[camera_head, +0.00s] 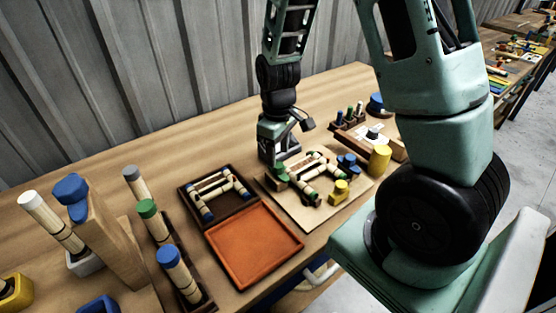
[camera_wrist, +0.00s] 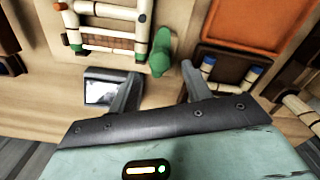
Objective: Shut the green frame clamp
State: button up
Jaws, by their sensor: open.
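The green frame clamp (camera_head: 281,174) stands at the left corner of the light board (camera_head: 308,219), beside a small frame of pale rattan pieces (camera_head: 304,186). In the wrist view the green clamp (camera_wrist: 161,52) is an upright rounded block with a wider green foot, close to the frame's corner. My gripper (camera_head: 276,160) is low over the board at the clamp. In the wrist view my gripper (camera_wrist: 160,82) is open, with the clamp just past the gap between the fingertips and nothing visible between them. I cannot tell whether a finger touches it.
A blue clamp (camera_head: 348,166) and a yellow clamp (camera_head: 339,192) stand on the board's right side. An orange tray (camera_head: 254,246) and a dark tray with rattan pieces (camera_head: 245,205) lie to the left. A yellow cylinder (camera_head: 379,159) stands at the right. The corrugated wall is behind.

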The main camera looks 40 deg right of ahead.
aim_at(278, 164)
jog(key=shift+f, duration=1.9)
jog(key=c, duration=1)
